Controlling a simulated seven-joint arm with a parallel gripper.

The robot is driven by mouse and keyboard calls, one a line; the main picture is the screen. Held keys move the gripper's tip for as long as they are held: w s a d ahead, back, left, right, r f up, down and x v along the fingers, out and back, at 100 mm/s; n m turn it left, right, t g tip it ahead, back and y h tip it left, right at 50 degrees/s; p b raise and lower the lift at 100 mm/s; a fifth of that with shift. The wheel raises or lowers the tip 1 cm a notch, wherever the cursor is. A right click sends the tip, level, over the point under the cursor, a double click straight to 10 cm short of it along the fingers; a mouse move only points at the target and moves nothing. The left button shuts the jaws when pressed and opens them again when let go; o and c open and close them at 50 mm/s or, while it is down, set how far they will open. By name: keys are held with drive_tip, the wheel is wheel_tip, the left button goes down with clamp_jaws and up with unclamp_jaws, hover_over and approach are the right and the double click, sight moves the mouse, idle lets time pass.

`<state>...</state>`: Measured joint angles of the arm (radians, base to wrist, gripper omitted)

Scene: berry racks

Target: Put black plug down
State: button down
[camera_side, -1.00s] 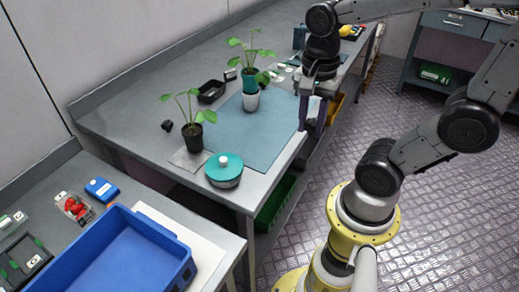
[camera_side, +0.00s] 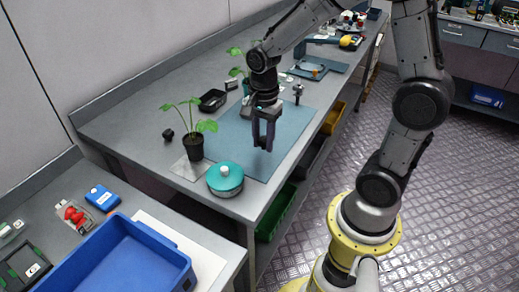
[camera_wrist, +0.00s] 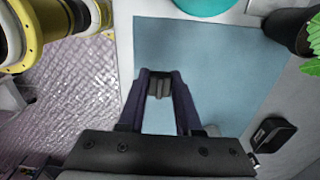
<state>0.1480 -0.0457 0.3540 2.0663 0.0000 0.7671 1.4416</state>
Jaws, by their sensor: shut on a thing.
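My gripper (camera_side: 263,148) points down over the blue mat (camera_side: 222,135) on the grey bench. In the wrist view its purple-grey fingers (camera_wrist: 158,80) are closed on a small dark grey ribbed piece, which I take to be the black plug (camera_wrist: 158,88). The plug sits between the fingertips, above the mat (camera_wrist: 215,55).
A teal-lidded pot (camera_side: 225,178) and a black-potted plant (camera_side: 193,146) stand left of the gripper. A black tray (camera_side: 213,100) and a small black object (camera_side: 168,134) lie behind. Another plant (camera_side: 236,72) is partly hidden by my arm. The mat around the fingers is clear.

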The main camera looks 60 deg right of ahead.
sight(259, 160)
drive_tip(key=shift+w+f, duration=0.25)
drive_tip(key=shift+f, duration=0.15)
drive_tip(key=shift+w+f, duration=0.15)
drive_tip(key=shift+f, duration=0.45)
drive_tip(key=shift+w+f, duration=0.15)
drive_tip(key=shift+f, duration=0.9)
drive_tip(key=shift+d+f, duration=0.1)
drive_tip(key=shift+f, duration=0.1)
drive_tip(key=c, duration=0.6)
unclamp_jaws()
